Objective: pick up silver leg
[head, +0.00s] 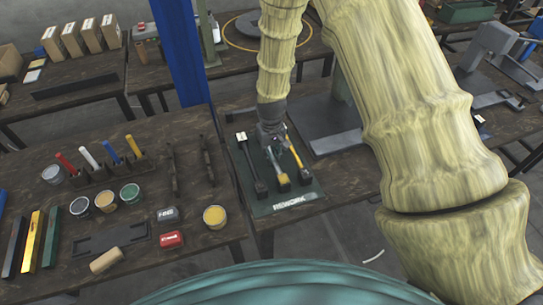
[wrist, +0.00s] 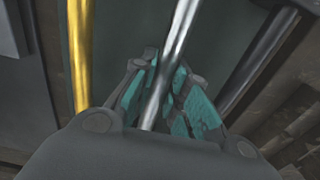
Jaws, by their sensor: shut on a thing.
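The silver leg (wrist: 178,45) runs between the teal-padded fingers of my gripper (wrist: 158,92) in the wrist view, and the fingers are shut on it. In the head view my gripper (head: 272,138) is over the dark green REWORK mat (head: 295,205), and hides part of the silver leg. I cannot tell if the leg is clear of the mat. A gold leg (wrist: 79,55) lies to its left in the wrist view and a black leg (wrist: 258,62) to its right. In the head view the black leg (head: 250,163) is left and the gold leg (head: 293,152) right.
The left table holds paint cans (head: 105,201), coloured markers (head: 110,152), a red block (head: 171,239) and long coloured bars (head: 33,240). A grey press base (head: 335,143) stands right of the mat. A blue post (head: 180,55) rises behind the left table.

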